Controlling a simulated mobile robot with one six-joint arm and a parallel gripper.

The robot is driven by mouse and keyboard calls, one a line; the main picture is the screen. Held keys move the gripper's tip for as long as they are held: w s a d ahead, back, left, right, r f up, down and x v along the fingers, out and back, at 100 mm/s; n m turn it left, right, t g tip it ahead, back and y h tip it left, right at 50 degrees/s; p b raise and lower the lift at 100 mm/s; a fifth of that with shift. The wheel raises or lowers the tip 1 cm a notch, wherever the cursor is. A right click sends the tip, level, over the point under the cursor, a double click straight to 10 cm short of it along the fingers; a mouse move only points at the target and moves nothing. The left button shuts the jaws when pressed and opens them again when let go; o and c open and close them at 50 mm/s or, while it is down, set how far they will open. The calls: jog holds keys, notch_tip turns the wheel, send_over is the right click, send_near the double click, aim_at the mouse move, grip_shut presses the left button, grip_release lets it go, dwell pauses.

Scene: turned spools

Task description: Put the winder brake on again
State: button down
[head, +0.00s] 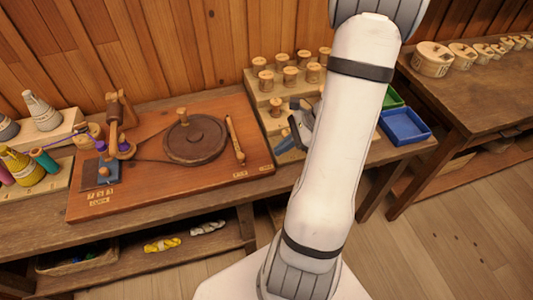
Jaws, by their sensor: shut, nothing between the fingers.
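The winder stands on a reddish-brown board (150,195) on the bench. It has a dark round wheel (195,143) with a wooden knob, and an upright wooden spindle frame (120,125) at its left. A slim wooden lever (235,138), which may be the brake, stands right of the wheel, slightly tilted, with small label plates near its foot. I cannot tell whether it touches the wheel. My gripper (283,140) is shut and empty, right of the lever and apart from it, near the stepped spool rack. My arm hides part of the gripper.
A stepped rack (262,98) with several wooden spools stands behind my gripper. A blue tray (405,127) and a green tray (392,98) lie right of my arm. Thread cones (40,112) stand at the left. Another table (470,90) holds round boxes.

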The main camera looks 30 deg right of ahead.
jog(key=shift+s+v, duration=0.15)
jog(key=shift+v, duration=0.55)
jog(key=shift+s+v, duration=0.15)
jog(key=shift+v, duration=0.6)
jog(key=shift+a, duration=0.15)
jog(key=s+a+r+n+h, duration=0.2)
jog(key=a+r+n+h, duration=0.2)
jog(key=a+r+n, duration=0.3)
jog(key=s+a+r+n+h, duration=0.3)
jog(key=a+r+n, duration=0.4)
jog(key=n, duration=0.8)
jog(key=shift+a+h, duration=0.5)
jog(key=shift+a, duration=1.15)
